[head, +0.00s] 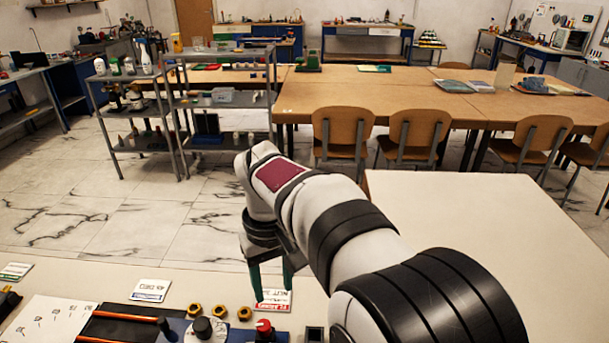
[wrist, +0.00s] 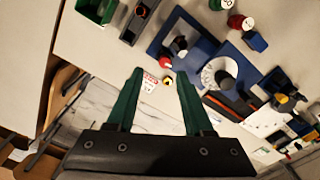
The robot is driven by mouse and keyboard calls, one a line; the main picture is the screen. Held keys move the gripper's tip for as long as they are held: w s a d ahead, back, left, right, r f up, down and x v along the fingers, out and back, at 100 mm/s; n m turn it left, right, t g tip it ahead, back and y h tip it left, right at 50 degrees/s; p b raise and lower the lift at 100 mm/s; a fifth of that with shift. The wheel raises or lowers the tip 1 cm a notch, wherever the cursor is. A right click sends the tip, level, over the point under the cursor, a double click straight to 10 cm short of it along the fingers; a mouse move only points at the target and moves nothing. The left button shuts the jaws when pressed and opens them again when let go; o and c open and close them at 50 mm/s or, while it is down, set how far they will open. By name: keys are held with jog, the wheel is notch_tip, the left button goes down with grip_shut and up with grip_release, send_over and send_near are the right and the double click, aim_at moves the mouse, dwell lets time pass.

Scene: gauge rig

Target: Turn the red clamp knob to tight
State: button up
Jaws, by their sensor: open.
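The red clamp knob (head: 264,327) stands upright on a dark base at the bottom edge of the head view, beside a pale dial with a black knob (head: 204,328). In the wrist view, a red rounded top that looks like the clamp knob (wrist: 165,62) shows just beyond the fingertips, at the edge of a blue plate (wrist: 184,28). My gripper (head: 272,292) points down with its green fingers spread and empty, behind the knob and apart from it. In the wrist view, my gripper (wrist: 160,71) frames a label card and a yellow nut. The knob's setting cannot be read.
Several yellow nuts (head: 220,312) lie behind the dial. A red-and-white label card (head: 274,303) lies under the fingers. A black tray with orange rods (head: 118,326) is at the left. A green bin (wrist: 97,10) and a blue block (wrist: 256,41) show in the wrist view.

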aim_at(263, 325)
jog(key=w+a+f+n, duration=0.2)
jog(key=w+a, duration=0.1)
jog(key=a, duration=0.1)
jog(key=f, duration=1.5)
jog(key=shift+s+d+f, duration=0.1)
jog(key=shift+d+f, duration=0.1)
jog(key=shift+f, duration=0.1)
